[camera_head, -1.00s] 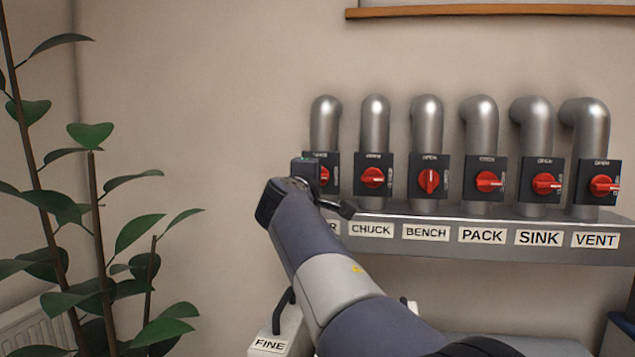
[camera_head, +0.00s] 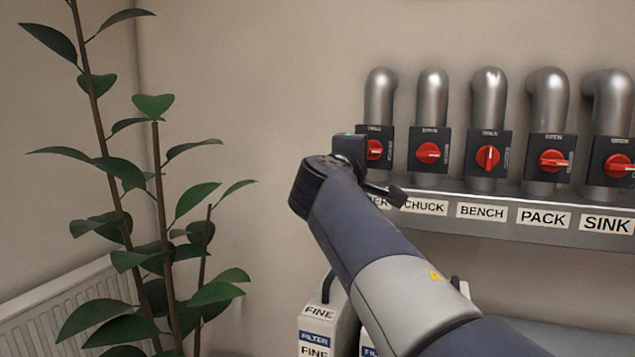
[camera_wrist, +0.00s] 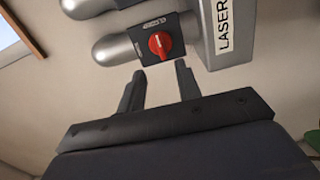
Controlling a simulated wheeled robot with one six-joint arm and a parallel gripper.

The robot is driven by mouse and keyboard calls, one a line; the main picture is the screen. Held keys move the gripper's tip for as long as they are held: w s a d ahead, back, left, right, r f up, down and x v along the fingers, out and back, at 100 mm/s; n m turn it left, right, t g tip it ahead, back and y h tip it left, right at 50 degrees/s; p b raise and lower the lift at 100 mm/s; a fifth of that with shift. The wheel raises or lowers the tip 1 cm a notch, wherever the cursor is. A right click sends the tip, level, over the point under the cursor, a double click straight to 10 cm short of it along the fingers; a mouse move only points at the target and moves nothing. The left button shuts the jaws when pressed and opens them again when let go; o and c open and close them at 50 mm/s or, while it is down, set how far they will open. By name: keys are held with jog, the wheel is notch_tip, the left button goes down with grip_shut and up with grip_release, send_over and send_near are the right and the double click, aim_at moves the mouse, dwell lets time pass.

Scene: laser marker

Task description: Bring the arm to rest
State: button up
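My gripper (camera_wrist: 160,68) is open and empty in the wrist view, its two dark fingers apart. Ahead of the fingertips is the red knob (camera_wrist: 160,44) of the valve labelled LASER (camera_wrist: 224,26). The fingers appear clear of it. In the head view my arm reaches up from the bottom right, and its wrist end stands in front of the leftmost valve (camera_head: 374,149). It covers part of that valve and most of its label. The gripper fingers are largely hidden there.
To the right, valves CHUCK (camera_head: 428,152), BENCH (camera_head: 487,157), PACK (camera_head: 552,161) and SINK (camera_head: 617,169) line a metal shelf (camera_head: 470,231). BENCH's knob is vertical; the others lie roughly sideways. A plant (camera_head: 155,200) and radiator (camera_head: 70,315) stand left. FINE filter units (camera_head: 318,318) sit below.

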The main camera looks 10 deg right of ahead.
aim_at(373, 150)
jog(key=x, duration=1)
jog(key=shift+w+d+p, duration=0.2)
jog(key=shift+p, duration=0.2)
jog(key=v, duration=1.1)
jog(key=x, duration=1.1)
jog(key=shift+r+p, duration=0.25)
jog(key=shift+p, duration=0.15)
jog(key=n+p, duration=0.1)
jog(key=n, duration=0.1)
jog(key=shift+s+r+n+p, duration=0.1)
jog(key=shift+n+p, duration=0.2)
jog(key=shift+p, duration=0.1)
jog(key=n+p, duration=0.3)
jog(key=n, duration=0.1)
jog(key=shift+a, duration=0.1)
jog(key=shift+f+n+p, duration=0.2)
jog(key=shift+n+p, duration=0.2)
jog(key=shift+n, duration=0.3)
